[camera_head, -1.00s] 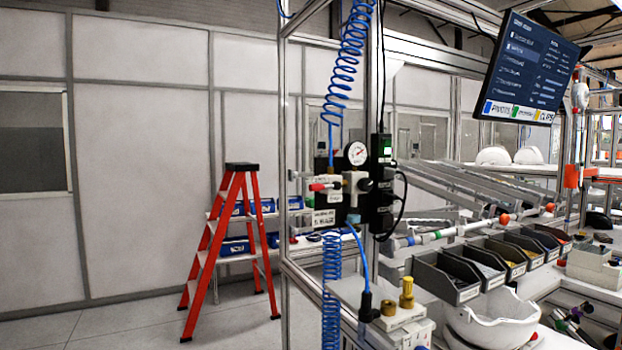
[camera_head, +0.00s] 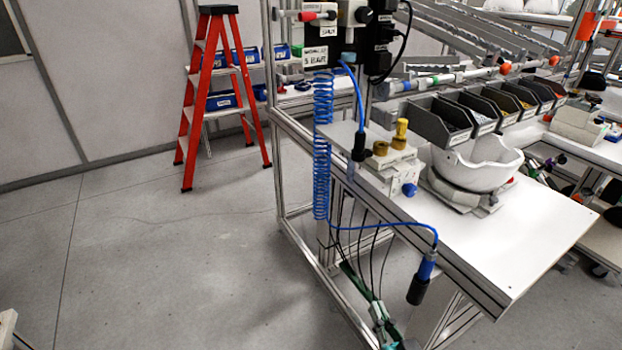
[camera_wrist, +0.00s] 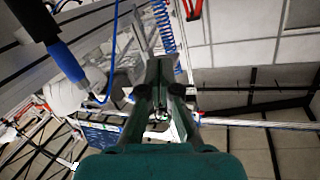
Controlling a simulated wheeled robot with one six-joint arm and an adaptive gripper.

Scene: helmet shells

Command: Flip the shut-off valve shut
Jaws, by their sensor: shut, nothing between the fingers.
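The shut-off valve has a small red lever (camera_head: 308,16) at the top edge of the head view, on the left of the pale air unit on the frame post. The lever lies about level. I cannot pick the valve out in the wrist view. My gripper (camera_wrist: 164,76) is shut and empty in the wrist view, with its dark fingertips together. In the head view its green and grey parts show low at the bench leg, well below the valve and apart from it.
A blue-handled air tool (camera_head: 421,281) hangs by a blue hose at the bench edge, close beside my gripper. A coiled blue hose (camera_head: 323,150) hangs below the valve. A red stepladder (camera_head: 212,90) stands at the back left.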

